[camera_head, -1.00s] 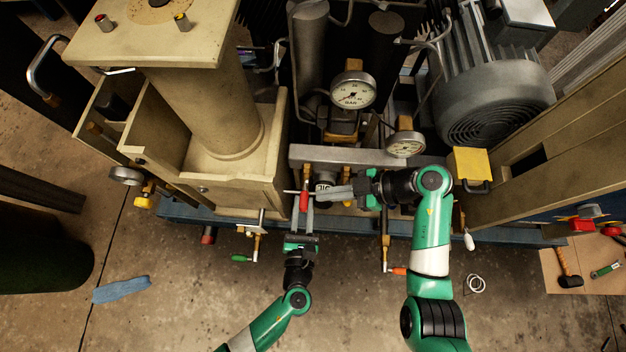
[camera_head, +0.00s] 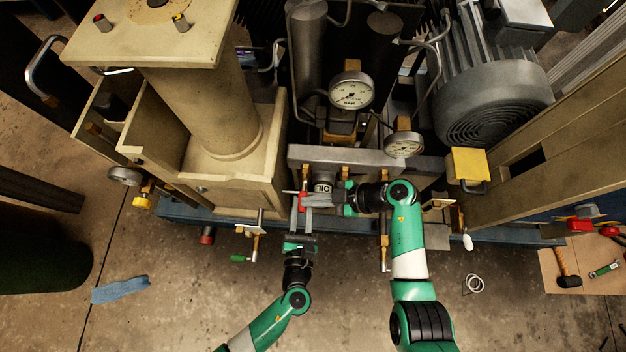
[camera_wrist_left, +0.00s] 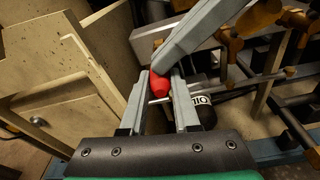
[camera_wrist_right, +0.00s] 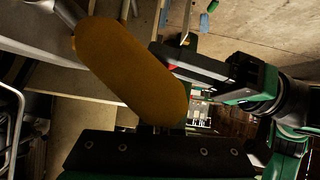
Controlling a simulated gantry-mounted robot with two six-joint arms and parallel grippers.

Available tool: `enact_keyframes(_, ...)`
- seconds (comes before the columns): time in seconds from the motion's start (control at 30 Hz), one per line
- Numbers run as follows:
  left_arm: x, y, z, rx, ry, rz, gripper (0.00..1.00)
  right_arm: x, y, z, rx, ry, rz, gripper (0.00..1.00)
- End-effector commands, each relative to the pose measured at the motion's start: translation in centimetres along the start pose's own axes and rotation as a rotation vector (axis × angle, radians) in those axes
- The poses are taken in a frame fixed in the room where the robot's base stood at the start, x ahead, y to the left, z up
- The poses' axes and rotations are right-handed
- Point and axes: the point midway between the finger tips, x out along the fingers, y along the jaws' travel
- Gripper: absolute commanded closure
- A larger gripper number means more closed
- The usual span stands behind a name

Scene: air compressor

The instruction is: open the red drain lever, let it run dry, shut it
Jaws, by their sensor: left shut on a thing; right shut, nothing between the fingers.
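The red drain lever (camera_head: 303,201) is at the front centre of the compressor, beside a dark fitting labelled OIL (camera_head: 323,188). In the left wrist view its red grip (camera_wrist_left: 161,84) sits between my left fingers. My left gripper (camera_head: 302,212) is shut on it from the front. My right gripper (camera_head: 312,200) reaches in from the right and is shut and empty. Its fingers cross over the left fingers close to the red grip, partly covering it in the left wrist view. Whether they touch it I cannot tell.
A blurred orange-brown rounded part (camera_wrist_right: 130,70) fills much of the right wrist view. Pressure gauges (camera_head: 351,90) stand behind. A blue rag (camera_head: 120,290) lies on the floor, and the front floor is mostly clear.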

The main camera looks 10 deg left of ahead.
Motion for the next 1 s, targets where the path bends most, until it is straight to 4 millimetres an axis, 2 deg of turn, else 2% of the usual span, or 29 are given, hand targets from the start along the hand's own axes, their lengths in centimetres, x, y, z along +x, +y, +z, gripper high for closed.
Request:
enact_keyframes(0.03,0.0,-0.3,0.2,-0.002,-0.008,-0.008,1.0,0.2,-0.1,0.7,0.008,-0.017,0.004,1.0)
enact_keyframes(0.17,0.0,-0.4,0.4,-0.002,-0.011,-0.01,1.0,0.3,-0.1,0.9,0.011,-0.019,0.004,1.0)
enact_keyframes(0.2,0.0,-0.4,0.4,-0.002,-0.012,-0.01,0.63,0.3,-0.1,0.9,0.012,-0.02,0.003,1.0)
enact_keyframes(0.33,0.0,-0.4,0.4,-0.001,-0.011,-0.009,0.41,0.2,-0.1,0.8,0.011,-0.018,0.003,1.0)
enact_keyframes(0.6,0.0,-0.3,0.3,-0.003,-0.008,-0.008,0.41,0.1,-0.1,0.6,0.009,-0.015,0.003,1.0)
enact_keyframes(0.7,0.3,-0.1,-0.5,-0.033,0.011,-0.026,0.41,0.1,-0.1,0.6,0.008,-0.014,0.003,1.0)
enact_keyframes(0.77,0.6,0.1,-1.5,-0.08,0.037,-0.053,0.41,0.1,-0.1,0.6,0.008,-0.014,0.003,1.0)
enact_keyframes(0.87,1.0,0.6,-4.2,-0.226,0.113,-0.125,0.41,0.1,0.0,0.6,0.008,-0.014,0.003,1.0)
enact_keyframes(1.0,0.4,1.3,-8.3,-0.571,0.254,-0.248,0.41,0.1,0.0,0.5,0.008,-0.014,0.002,1.0)
